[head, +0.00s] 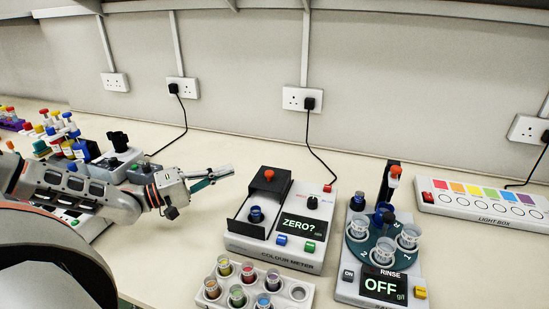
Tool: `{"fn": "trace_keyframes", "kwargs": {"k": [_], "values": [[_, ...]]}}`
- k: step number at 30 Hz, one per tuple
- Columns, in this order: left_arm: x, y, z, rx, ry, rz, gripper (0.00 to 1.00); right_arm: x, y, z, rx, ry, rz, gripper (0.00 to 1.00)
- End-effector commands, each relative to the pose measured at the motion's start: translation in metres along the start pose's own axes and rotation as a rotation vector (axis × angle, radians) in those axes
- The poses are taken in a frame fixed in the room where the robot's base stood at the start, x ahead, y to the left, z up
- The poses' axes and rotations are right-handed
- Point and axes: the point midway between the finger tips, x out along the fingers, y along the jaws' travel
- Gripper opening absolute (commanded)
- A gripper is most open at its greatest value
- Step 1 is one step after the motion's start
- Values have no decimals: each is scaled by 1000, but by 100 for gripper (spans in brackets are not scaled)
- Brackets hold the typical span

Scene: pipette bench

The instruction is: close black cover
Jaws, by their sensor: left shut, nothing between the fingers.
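The black cover (270,181) with an orange knob is on the left part of the white colour meter (270,256), at the centre of the head view. It is set back from the front recess, so a dark blue cup (256,215) in the recess is exposed. My left gripper (226,172) is shut and empty. It shows just left of the black cover in the picture, apart from it. My right gripper is out of view.
A rack of coloured cups (258,292) stands in front of the meter. The rinse unit (382,283) with several clear cups is to the right, and the light box (484,204) farther right. A black cable runs behind the meter. Bottles crowd the left.

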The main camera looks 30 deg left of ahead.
Motion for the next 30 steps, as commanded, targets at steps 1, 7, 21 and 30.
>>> {"fn": "trace_keyframes", "kwargs": {"k": [1, 7, 21, 30], "values": [[0, 0, 0, -2, 0, 0, 0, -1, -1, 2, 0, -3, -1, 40], [8, 0, 0, -4, 1, 3, 0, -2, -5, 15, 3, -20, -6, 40], [67, -2, 0, -4, 1, 5, 0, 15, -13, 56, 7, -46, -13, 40], [90, 0, -1, -3, 1, 3, 0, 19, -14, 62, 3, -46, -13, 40]]}}
